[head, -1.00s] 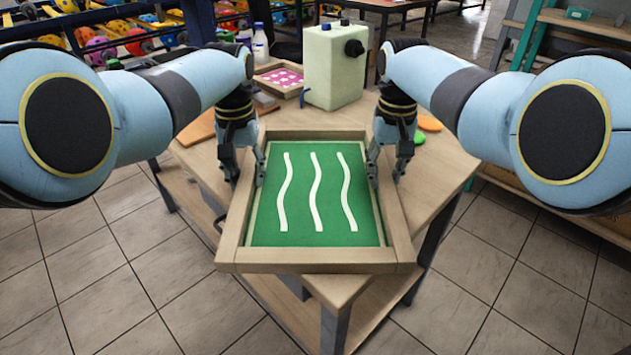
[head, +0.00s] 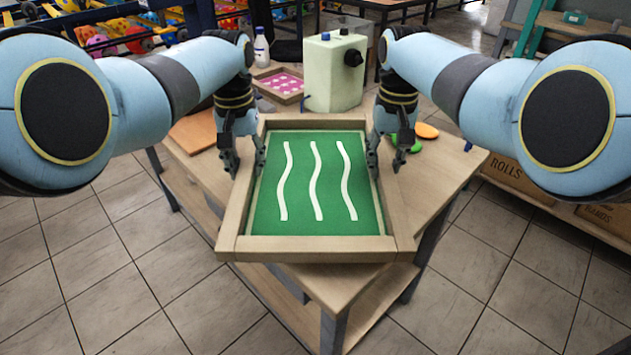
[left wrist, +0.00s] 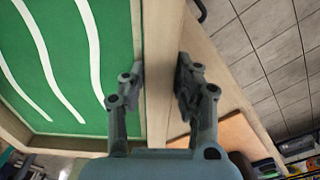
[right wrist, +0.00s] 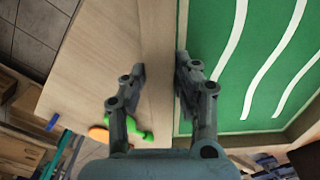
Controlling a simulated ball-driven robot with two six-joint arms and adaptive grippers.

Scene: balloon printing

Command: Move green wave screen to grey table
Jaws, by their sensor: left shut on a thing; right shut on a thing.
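The green wave screen (head: 300,205) is a wooden frame around a green panel with three white wavy lines. My right gripper (head: 385,165) is shut on the right side rail, also seen in the right wrist view (right wrist: 160,85). I cannot tell whether the screen touches the table. No grey table is clearly identifiable.
A pale green box-shaped machine (head: 335,80) stands behind the screen. A pink-patterned screen (head: 281,84) and a white bottle (head: 261,47) are at the back. Green and orange flat pieces (head: 426,131) lie at the right. Tiled floor (head: 480,290) is open around the table.

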